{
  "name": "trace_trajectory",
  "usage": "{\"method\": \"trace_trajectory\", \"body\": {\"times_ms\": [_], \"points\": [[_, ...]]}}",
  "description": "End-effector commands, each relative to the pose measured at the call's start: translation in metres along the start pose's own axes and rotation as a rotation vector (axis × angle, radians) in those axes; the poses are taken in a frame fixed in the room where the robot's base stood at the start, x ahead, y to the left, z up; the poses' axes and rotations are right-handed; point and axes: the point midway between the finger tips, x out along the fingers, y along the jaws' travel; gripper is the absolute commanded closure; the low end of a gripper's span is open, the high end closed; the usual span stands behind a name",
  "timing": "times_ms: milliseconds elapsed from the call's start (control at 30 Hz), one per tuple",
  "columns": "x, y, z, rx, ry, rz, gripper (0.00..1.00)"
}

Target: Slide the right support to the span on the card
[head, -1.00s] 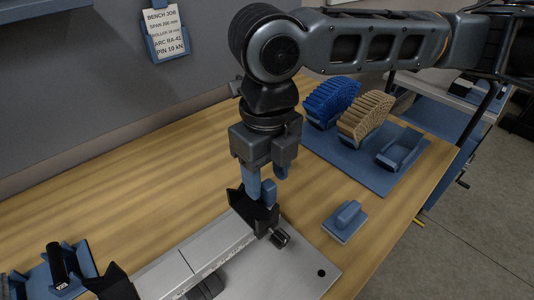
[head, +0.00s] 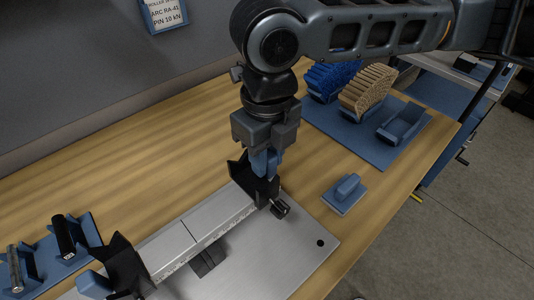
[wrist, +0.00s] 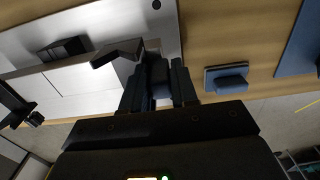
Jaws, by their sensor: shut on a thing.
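The right support (head: 256,184) is a black bracket with a blue grip block and a dark knob, standing at the right end of the silver rail (head: 205,226). My gripper (head: 266,163) points down onto it, with its blue fingers shut on the support's blue block. In the wrist view the fingers (wrist: 159,88) close around the block beside the black bracket (wrist: 118,53). The left support (head: 128,264) stands at the lower left of the rail.
A blue block on a small base (head: 345,193) lies right of the rail. A blue mat (head: 362,150) behind holds blue and tan lattice arches (head: 366,92) and an empty cradle (head: 404,122). Rollers in blue holders (head: 62,240) stand at the left. The rail between the supports is clear.

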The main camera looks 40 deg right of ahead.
Motion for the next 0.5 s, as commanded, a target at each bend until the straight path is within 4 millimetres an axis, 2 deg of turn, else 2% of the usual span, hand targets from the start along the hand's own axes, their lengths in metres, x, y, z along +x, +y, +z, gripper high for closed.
{"method": "trace_trajectory", "body": {"times_ms": [33, 133, 367, 500], "points": [[-0.0001, 0.0001, 0.0, 0.0, 0.0, 0.0, 0.92], [-0.0002, 0.0002, 0.0, 0.0, 0.0, 0.0, 1.0], [-0.0003, 0.0012, 0.0001, -0.001, 0.0, 0.001, 1.0], [-0.0006, 0.0084, 0.0001, -0.002, 0.0, 0.002, 1.0]]}}
